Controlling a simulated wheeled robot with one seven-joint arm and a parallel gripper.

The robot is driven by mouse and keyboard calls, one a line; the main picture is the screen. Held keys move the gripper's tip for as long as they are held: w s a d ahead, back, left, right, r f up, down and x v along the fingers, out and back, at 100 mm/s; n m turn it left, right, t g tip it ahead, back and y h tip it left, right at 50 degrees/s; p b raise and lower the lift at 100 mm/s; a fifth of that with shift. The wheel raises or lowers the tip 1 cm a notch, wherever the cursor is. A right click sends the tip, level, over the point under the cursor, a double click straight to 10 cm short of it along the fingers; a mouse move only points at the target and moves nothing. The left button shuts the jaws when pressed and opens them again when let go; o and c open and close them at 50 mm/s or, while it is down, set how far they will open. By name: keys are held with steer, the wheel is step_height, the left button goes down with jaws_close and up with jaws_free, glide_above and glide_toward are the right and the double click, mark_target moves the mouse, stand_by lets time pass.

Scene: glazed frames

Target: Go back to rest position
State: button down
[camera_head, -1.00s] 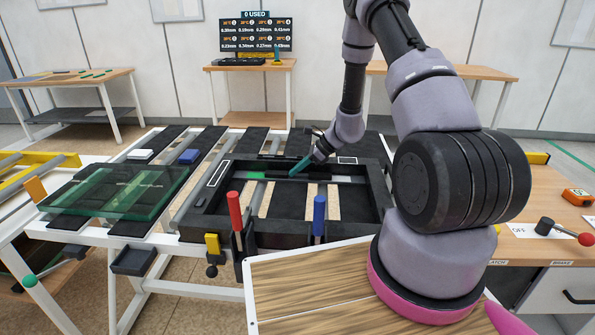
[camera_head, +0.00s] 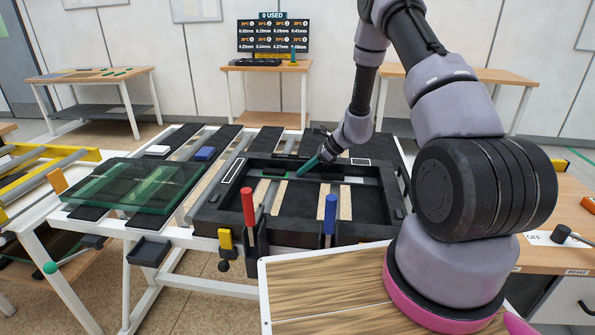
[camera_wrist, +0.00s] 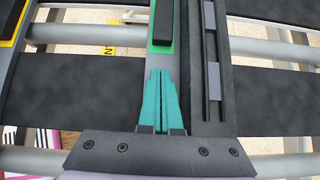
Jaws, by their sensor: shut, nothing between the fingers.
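In the wrist view the closed fingertips (camera_wrist: 163,75) point at a black block (camera_wrist: 163,22) on a green-edged strip. My arm reaches in from the right and bends down to the frame.
A red handle (camera_head: 248,208) and a blue handle (camera_head: 330,214) stand at the frame's front edge. Green glass panes (camera_head: 135,186) lie on the rack at left. A wooden-topped surface (camera_head: 325,285) is in front. A screen (camera_head: 272,36) stands on the back table.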

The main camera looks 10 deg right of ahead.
steer(key=v, duration=0.9)
steer(key=shift+d+r, duration=0.2)
steer(key=shift+r, duration=0.05)
steer(key=shift+s+d+r, duration=0.1)
steer(key=shift+r, duration=0.2)
steer(key=s+a+r+n+h, duration=0.1)
steer(key=s+r+n, duration=0.35)
steer(key=r, duration=0.65)
steer(key=s+a+r+n+h, duration=0.15)
steer(key=s+r+n, duration=0.3)
steer(key=r, duration=0.65)
steer(key=s+d+r+n+t+h, duration=0.1)
steer(key=s+r+n, duration=0.3)
steer(key=s, duration=0.6)
steer(key=s+d+r+n+t+h, duration=0.2)
steer(key=s+r+n+t+h, duration=0.1)
steer(key=s+r, duration=0.6)
steer(key=shift+s+n, duration=0.75)
steer(key=shift+n, duration=0.15)
